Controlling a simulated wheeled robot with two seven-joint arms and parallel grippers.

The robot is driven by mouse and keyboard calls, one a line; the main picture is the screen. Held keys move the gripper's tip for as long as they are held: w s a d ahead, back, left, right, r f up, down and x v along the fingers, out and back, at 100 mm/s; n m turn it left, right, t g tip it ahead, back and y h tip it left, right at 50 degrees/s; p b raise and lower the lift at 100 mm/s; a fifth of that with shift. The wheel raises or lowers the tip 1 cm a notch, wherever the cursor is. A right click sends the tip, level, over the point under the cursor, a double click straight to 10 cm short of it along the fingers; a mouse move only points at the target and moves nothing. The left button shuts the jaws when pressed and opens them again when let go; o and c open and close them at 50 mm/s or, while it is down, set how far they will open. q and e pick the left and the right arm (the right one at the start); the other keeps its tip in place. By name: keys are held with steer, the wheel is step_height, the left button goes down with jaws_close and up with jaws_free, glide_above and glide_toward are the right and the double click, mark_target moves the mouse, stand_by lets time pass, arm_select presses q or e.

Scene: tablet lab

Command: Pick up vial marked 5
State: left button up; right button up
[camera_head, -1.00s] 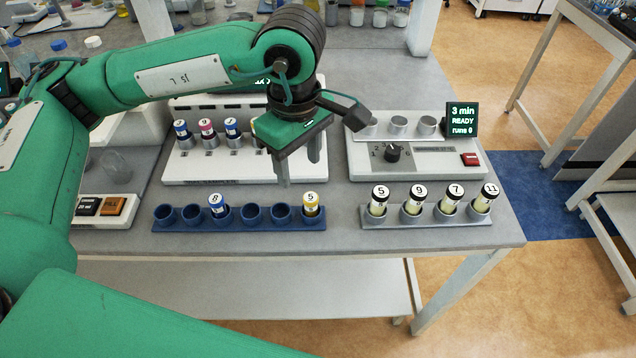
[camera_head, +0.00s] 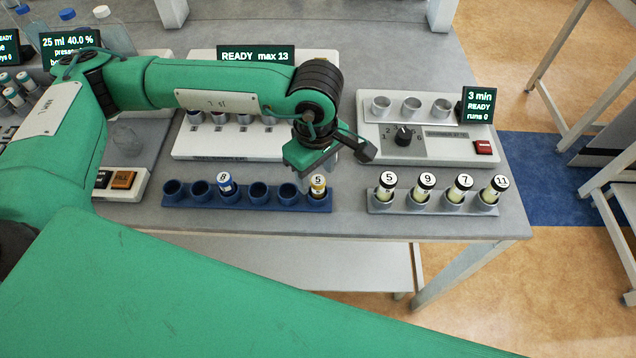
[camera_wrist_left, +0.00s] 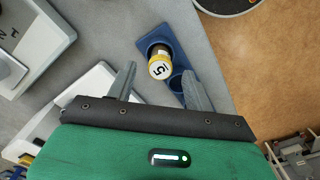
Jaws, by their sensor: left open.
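A vial marked 5 with a yellow band (camera_head: 318,187) stands in the right-end hole of the blue rack (camera_head: 230,205). In the left wrist view this vial (camera_wrist_left: 160,66) shows its white numbered cap between and beyond the fingertips. A second vial marked 5, with a black-edged cap (camera_head: 387,186), stands at the left end of the grey rack (camera_head: 408,207). My left gripper (camera_head: 312,168) is open and empty, above and just behind the yellow vial; it also shows in the left wrist view (camera_wrist_left: 157,74). My right gripper is out of view.
A blue vial marked 8 (camera_head: 227,187) shares the blue rack. Vials 9 (camera_head: 426,187), 7 (camera_head: 460,188) and 11 (camera_head: 494,190) stand in the grey rack.

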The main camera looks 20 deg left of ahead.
mark_target(317, 179)
arm_select(q)
step_height(317, 179, down, 2)
steer(key=shift+d+f+p, duration=0.1)
steer(key=shift+f+p, duration=0.05)
steer(key=shift+p, duration=0.15)
steer(key=shift+f, duration=0.45)
steer(key=shift+c, duration=0.4)
steer(key=c, duration=1)
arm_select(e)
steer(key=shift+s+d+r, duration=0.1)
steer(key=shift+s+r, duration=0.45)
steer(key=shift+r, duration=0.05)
arm_select(q)
steer(key=shift+r, duration=0.2)
